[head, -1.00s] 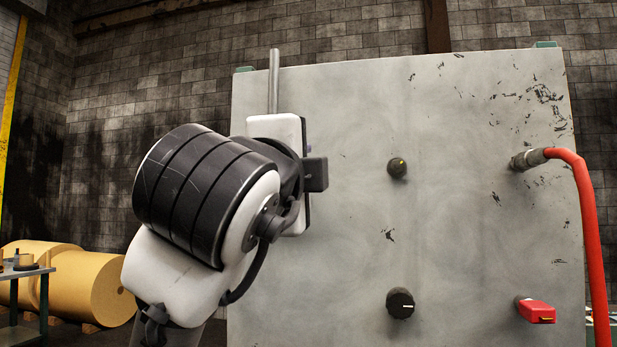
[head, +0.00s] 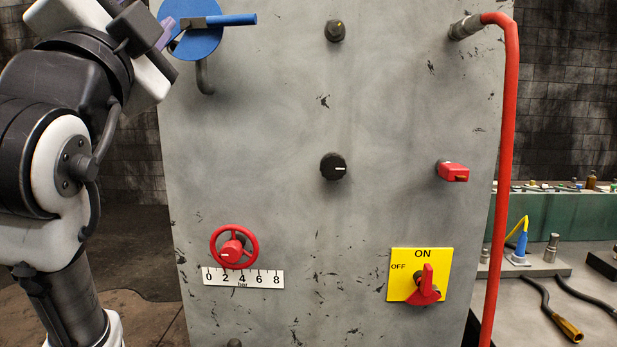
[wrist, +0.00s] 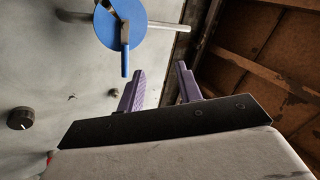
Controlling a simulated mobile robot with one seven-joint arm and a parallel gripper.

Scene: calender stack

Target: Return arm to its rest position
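My arm stands at the left of the head view, with my gripper (head: 166,37) at its top, near the upper left corner of the grey panel (head: 270,130). Purple fingertips show there beside a blue disc (head: 190,38) with a blue lever handle. In the wrist view my gripper (wrist: 160,69) has its two purple fingers spread apart with nothing between them. The blue disc (wrist: 112,30) lies beyond the fingers in that view, apart from them, its handle pointing down toward the left finger.
The panel carries a red handwheel (head: 234,246) over a bar scale, a yellow ON/OFF switch plate (head: 402,262), black knobs (head: 333,167) and a red lever (head: 453,171). A red hose (head: 508,140) runs down its right edge. A bench (head: 570,310) with tools stands right.

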